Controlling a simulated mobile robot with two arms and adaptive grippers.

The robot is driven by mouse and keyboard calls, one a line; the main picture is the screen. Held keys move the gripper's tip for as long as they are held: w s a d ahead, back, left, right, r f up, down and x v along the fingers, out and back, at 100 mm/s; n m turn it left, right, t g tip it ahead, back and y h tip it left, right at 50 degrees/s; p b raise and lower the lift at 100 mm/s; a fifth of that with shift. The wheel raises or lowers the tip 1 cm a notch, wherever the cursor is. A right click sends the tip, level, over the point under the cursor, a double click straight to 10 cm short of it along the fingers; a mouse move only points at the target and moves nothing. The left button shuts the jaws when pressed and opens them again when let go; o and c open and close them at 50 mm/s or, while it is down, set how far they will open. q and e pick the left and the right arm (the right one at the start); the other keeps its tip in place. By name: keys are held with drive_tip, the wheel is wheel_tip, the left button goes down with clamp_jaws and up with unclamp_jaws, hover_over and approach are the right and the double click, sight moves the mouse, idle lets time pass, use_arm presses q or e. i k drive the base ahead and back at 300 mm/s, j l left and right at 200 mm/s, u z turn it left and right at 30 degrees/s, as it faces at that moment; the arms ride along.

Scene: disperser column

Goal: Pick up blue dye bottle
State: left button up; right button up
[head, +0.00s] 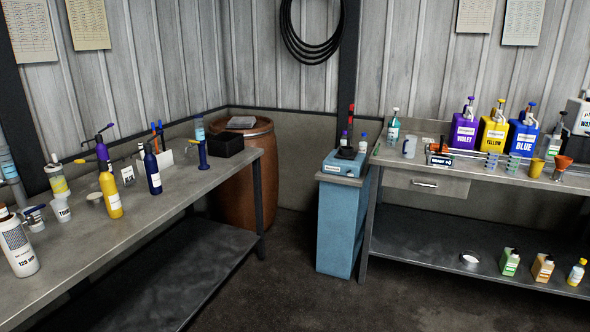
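A blue jug (523,138) labelled "BLUE" stands upright at the back of the right bench, beside a yellow jug (493,134) and a violet jug (464,131). A slim dark blue bottle (153,174) with a pale label stands upright on the left bench. Near it are a slim yellow bottle (111,194) and a violet bottle (102,153), partly hidden behind the yellow one. The frame does not settle which blue container is the dye bottle. Neither of my grippers is in view.
The left bench (60,265) has clear room along its front edge. Small cups and racks stand before the jugs on the right bench (400,158). A blue cabinet (338,225) and a brown barrel (238,195) stand between the benches. The middle floor (290,290) is clear.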

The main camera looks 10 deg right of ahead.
sight(363, 143)
drive_tip(key=i+j+z, duration=0.1)
drive_tip(key=i+z, duration=0.15)
drive_tip(key=i, duration=2)
drive_tip(key=i+z, duration=0.25)
drive_tip(key=i, duration=0.15)
drive_tip(key=i+j+z, duration=0.2)
drive_tip(key=i, duration=0.2)
drive_tip(key=i+j+z, duration=0.25)
drive_tip(key=i, duration=0.15)
